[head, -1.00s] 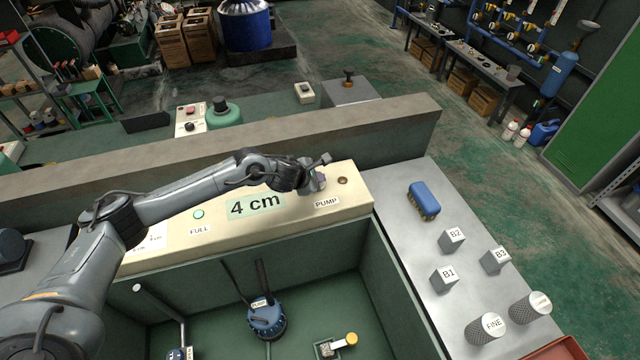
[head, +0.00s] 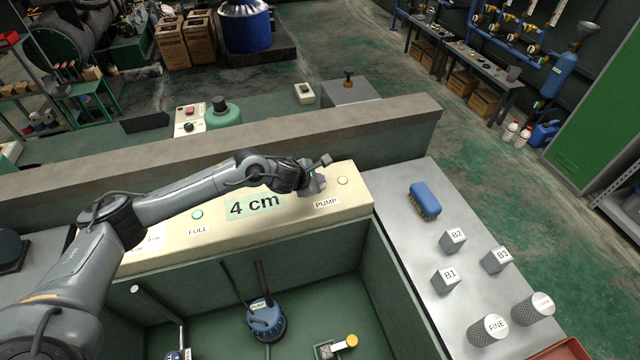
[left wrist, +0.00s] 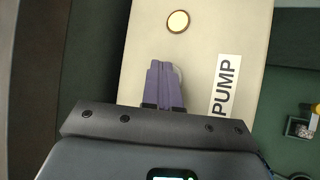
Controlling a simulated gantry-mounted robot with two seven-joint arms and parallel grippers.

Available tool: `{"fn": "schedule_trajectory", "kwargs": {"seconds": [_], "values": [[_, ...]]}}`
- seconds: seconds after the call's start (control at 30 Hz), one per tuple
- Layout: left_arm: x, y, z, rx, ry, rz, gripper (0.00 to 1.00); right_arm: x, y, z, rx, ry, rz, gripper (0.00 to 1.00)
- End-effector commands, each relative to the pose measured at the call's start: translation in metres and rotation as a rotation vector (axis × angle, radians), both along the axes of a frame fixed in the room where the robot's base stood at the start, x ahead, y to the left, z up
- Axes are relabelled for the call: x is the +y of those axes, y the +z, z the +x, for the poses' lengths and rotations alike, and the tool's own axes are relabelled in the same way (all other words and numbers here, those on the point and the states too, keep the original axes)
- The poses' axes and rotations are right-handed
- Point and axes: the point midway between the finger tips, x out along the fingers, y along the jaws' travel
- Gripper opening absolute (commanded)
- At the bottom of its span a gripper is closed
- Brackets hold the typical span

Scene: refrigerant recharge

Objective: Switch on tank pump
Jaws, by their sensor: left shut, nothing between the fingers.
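The cream control panel (head: 280,215) runs along the back of the green tank. A "PUMP" label (head: 326,202) is near its right end and also shows in the left wrist view (left wrist: 225,86). A small round lamp (head: 342,180) near that label is pale and lit, and glows cream in the left wrist view (left wrist: 178,21). My left gripper (head: 318,184) is shut and empty, low over the panel beside the label. Its purple fingers (left wrist: 164,84) partly hide a pale rounded part on the panel; I cannot tell whether they touch it. My right gripper is not in view.
A blue pump (head: 265,320) stands inside the tank. A green lamp (head: 197,214) and a "4 cm" display (head: 254,206) are on the panel. A ledge (head: 400,112) rises behind it. The right-hand bench holds a blue brush (head: 424,198), several labelled blocks and two cylinders.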

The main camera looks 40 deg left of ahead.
Motion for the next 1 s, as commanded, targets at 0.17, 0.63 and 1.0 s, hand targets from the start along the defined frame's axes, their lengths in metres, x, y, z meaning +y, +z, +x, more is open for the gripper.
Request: {"fn": "schedule_trajectory", "kwargs": {"seconds": [0.17, 0.63, 1.0], "values": [[0.000, 0.006, 0.000, 0.001, -0.001, 0.002, 0.00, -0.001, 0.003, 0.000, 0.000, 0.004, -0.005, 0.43], [0.000, 0.014, 0.000, 0.000, -0.001, 0.001, 0.00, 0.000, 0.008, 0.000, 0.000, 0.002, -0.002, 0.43], [0.000, 0.050, 0.000, -0.001, -0.001, 0.001, 0.00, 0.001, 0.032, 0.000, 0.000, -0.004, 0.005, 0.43]]}}
